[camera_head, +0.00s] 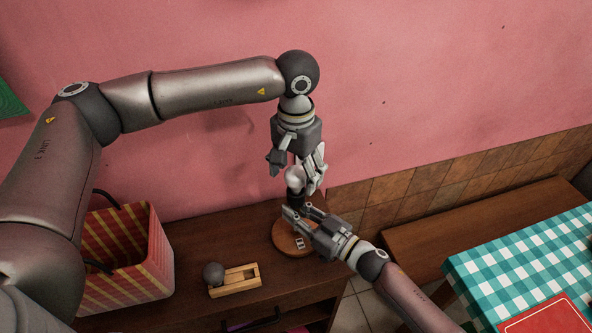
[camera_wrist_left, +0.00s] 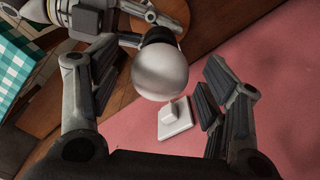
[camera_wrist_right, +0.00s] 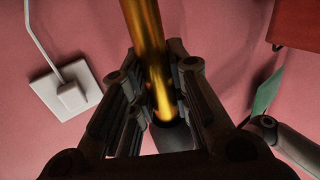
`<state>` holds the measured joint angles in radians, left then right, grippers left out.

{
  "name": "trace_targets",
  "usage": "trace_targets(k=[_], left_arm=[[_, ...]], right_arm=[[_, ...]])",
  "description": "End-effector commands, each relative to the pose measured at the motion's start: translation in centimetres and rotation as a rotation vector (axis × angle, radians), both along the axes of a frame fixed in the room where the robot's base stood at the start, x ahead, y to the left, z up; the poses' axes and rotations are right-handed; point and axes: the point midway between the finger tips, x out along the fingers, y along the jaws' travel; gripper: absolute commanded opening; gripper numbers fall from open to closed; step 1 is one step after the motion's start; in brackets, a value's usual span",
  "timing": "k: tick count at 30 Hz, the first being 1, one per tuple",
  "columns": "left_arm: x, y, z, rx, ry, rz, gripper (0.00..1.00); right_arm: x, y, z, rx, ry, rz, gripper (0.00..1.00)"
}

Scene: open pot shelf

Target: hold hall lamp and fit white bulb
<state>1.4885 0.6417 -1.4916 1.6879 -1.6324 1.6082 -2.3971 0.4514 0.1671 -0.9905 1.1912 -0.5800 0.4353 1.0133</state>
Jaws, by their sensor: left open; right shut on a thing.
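The hall lamp stands upright on its round wooden base (camera_head: 283,242) on the dark cabinet. Its brass stem (camera_wrist_right: 142,35) fills the middle of the right wrist view. The white bulb (camera_head: 295,178) is at the lamp's top, and its neck meets the black socket (camera_head: 295,199); how deep it sits is hidden. The bulb also shows in the left wrist view (camera_wrist_left: 160,72). My left gripper (camera_head: 296,167) is open, its fingers on either side of the bulb with gaps. My right gripper (camera_head: 295,212) is shut on the lamp's stem, below the socket.
A grey bulb (camera_head: 213,273) lies in a small wooden holder (camera_head: 236,281) left of the lamp. A striped basket (camera_head: 127,258) stands farther left. A checked table (camera_head: 500,253) with a red item (camera_head: 550,316) is at right. A white wall fitting (camera_wrist_right: 65,90) is behind.

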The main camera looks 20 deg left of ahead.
Motion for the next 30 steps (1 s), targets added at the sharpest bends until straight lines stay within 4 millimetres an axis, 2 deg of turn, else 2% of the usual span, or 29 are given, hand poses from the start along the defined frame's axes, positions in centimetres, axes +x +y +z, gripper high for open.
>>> trace_targets(k=[5, 12, 18, 23, 30], left_arm=[[0.1, -0.1, 2.0, -0.002, -0.004, 0.0, 0.7], [0.1, 0.0, 7.1, -0.003, -0.005, 0.001, 0.7], [0.1, 0.0, 10.5, -0.001, -0.003, 0.0, 0.7], [0.0, 0.0, 11.7, -0.002, -0.002, 0.0, 0.7], [0.0, 0.0, 11.9, -0.001, 0.0, 0.0, 0.7]], right_arm=[[0.0, -0.1, -0.1, -0.002, 0.001, -0.001, 0.0], [0.0, -0.1, -0.1, -0.002, 0.001, -0.001, 0.0], [0.0, -0.1, -0.1, -0.002, 0.001, -0.001, 0.0], [0.0, -0.1, -0.1, -0.002, 0.001, -0.001, 0.0], [0.0, -0.1, -0.1, -0.002, 0.001, -0.001, 0.0]])
